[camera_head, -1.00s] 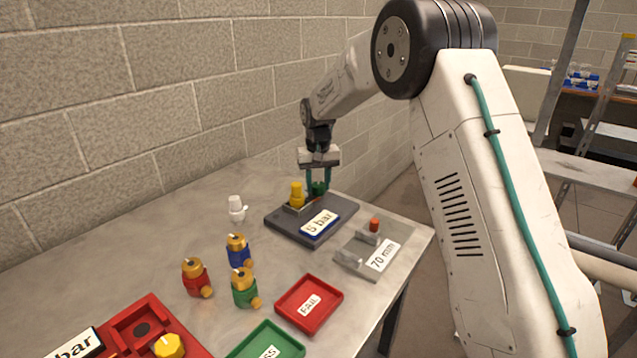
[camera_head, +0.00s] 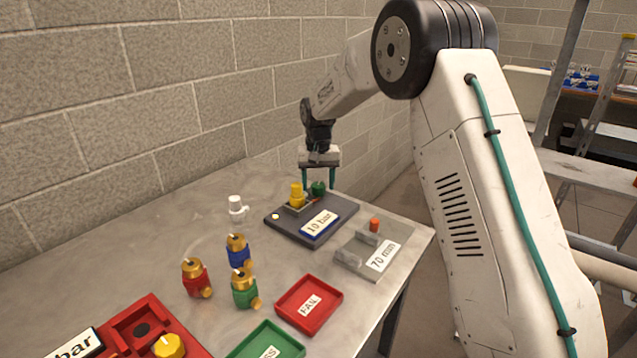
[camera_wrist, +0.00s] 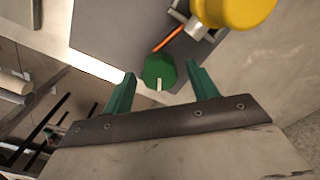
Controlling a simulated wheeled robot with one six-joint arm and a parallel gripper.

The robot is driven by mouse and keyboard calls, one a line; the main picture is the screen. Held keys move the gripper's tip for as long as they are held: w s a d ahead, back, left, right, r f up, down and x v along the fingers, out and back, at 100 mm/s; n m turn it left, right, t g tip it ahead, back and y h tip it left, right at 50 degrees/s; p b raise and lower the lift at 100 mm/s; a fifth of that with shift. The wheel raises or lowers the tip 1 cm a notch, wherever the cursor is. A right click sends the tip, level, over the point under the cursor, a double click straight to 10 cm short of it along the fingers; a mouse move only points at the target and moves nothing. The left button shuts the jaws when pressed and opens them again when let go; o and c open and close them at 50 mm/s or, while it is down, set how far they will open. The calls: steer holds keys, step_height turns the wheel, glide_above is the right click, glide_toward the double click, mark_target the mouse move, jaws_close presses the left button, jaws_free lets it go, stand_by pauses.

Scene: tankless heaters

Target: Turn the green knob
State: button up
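The green knob (camera_head: 318,188) stands on the dark grey test plate (camera_head: 345,208), beside a yellow fitting (camera_head: 296,195). In the wrist view the green knob (camera_wrist: 160,72) has a white mark on its near side. My gripper (camera_head: 318,178) is just above and behind the knob. In the wrist view my gripper's two teal fingers (camera_wrist: 163,82) are spread, one on each side of the knob, with gaps between. The gripper is empty. The plate's label (camera_head: 320,224) reads 10 bar, and a small light (camera_head: 275,216) glows yellow at the plate's left corner.
A white valve (camera_head: 237,210) stands left of the plate. Red (camera_head: 197,279), blue (camera_head: 238,252) and green (camera_head: 244,289) bodied valves stand nearer. Red FAIL (camera_head: 309,304) and green (camera_head: 268,342) trays lie in front. A 70 mm gauge block (camera_head: 376,250) sits at the right edge.

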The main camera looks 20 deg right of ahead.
mark_target(318, 185)
step_height(318, 185, up, 8)
steer(key=shift+f, duration=0.1)
stand_by(0.4)
steer(key=s+d+r, duration=0.1)
steer(key=s+r, duration=0.1)
steer(key=s, duration=1.4)
steer(key=s+d+r+n+t, duration=0.1)
steer(key=s+r, duration=0.1)
steer(key=s, duration=1.4)
steer(key=s+d+r+n, duration=0.1)
steer(key=s+r, duration=0.2)
steer(key=s, duration=1.4)
steer(key=shift+d, duration=0.1)
